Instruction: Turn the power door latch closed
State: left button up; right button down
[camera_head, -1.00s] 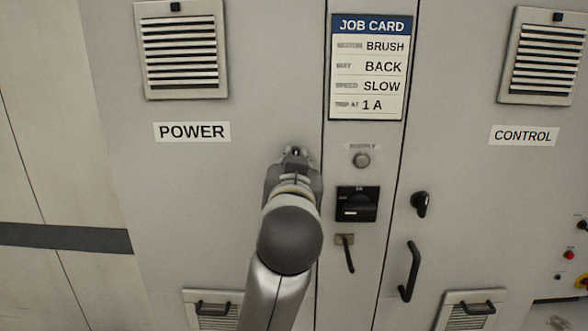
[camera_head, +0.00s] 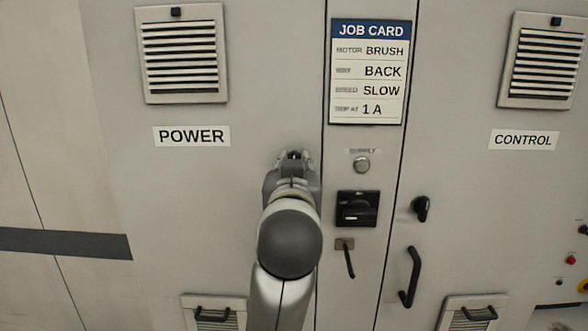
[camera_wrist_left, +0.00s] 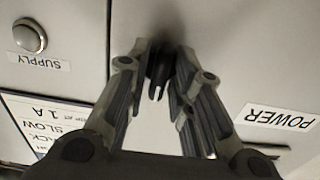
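The power door (camera_head: 190,190) is a flat grey panel with a POWER label (camera_head: 191,136). Its black latch (camera_wrist_left: 158,76) shows in the left wrist view, with a pale mark on its end; that picture is upside down. My left gripper (camera_wrist_left: 163,50) has one finger on each side of the latch, and the latch fills the gap between the fingertips. In the head view my left gripper (camera_head: 294,157) is against the door's right edge and mostly hides the latch. My right gripper is not in view.
A job card (camera_head: 368,72) is above.

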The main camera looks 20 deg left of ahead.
aim_at(295, 110)
pick_arm(q)
jog(key=shift+o, duration=0.6)
notch_tip(295, 110, up, 10)
dwell(0.4)
